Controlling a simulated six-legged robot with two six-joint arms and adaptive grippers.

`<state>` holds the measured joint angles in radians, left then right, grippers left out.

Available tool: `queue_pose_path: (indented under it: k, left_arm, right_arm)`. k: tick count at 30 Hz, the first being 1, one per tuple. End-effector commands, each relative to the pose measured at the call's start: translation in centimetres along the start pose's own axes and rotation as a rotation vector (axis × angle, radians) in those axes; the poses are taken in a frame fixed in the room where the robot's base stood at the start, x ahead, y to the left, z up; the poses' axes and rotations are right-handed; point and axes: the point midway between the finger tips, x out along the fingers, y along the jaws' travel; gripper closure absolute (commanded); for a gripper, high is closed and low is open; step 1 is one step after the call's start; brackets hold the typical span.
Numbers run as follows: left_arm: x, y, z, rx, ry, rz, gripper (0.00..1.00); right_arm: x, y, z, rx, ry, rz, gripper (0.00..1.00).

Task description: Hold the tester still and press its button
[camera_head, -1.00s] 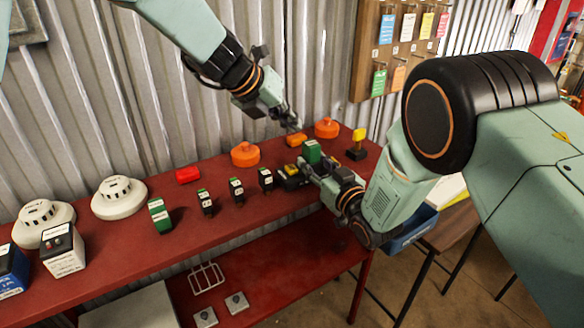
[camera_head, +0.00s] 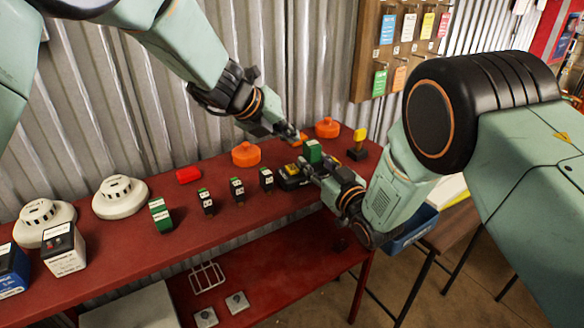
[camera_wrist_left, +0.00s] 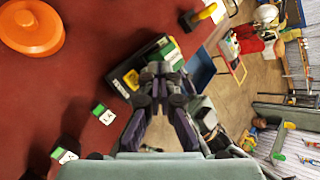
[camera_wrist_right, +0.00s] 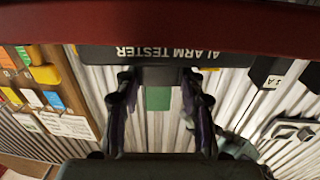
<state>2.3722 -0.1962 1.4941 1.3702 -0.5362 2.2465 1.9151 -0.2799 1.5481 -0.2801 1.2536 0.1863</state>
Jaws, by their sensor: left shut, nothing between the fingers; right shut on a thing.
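The alarm tester (camera_head: 290,183) is a black box with a yellow button (camera_head: 293,168), near the right end of the red bench. A green block (camera_head: 313,151) with a pale side stands at it. My right gripper (camera_head: 308,172) is shut on the tester from the right; its lettered edge (camera_wrist_right: 165,52) shows in the right wrist view. My left gripper (camera_head: 293,138) is shut and empty, above and behind the tester. In the left wrist view, its fingertips (camera_wrist_left: 162,70) overlap the tester, and the yellow button (camera_wrist_left: 132,80) shows beside them. I cannot tell the exact gap.
On the red bench (camera_head: 110,262) stand several small green-topped black blocks (camera_head: 237,188), a red block (camera_head: 188,174), orange round parts (camera_head: 245,154) and white detectors (camera_head: 120,196). A yellow-topped black piece (camera_head: 359,143) stands right of the tester. Corrugated wall is close behind.

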Motion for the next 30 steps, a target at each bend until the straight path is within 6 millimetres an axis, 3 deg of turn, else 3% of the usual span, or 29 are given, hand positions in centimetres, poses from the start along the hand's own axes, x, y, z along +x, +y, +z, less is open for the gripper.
queue_pose_path:
  k: [12,30]
  left_arm:
    - [3.2,2.3,-2.4,-0.001,0.001,0.0,1.0]
    - [3.7,2.7,-2.6,0.001,-0.001,0.0,1.0]
  right_arm:
    - [0.1,0.0,-0.1,-0.001,0.003,0.0,1.0]
    - [0.1,0.0,-0.1,-0.001,0.004,0.0,1.0]
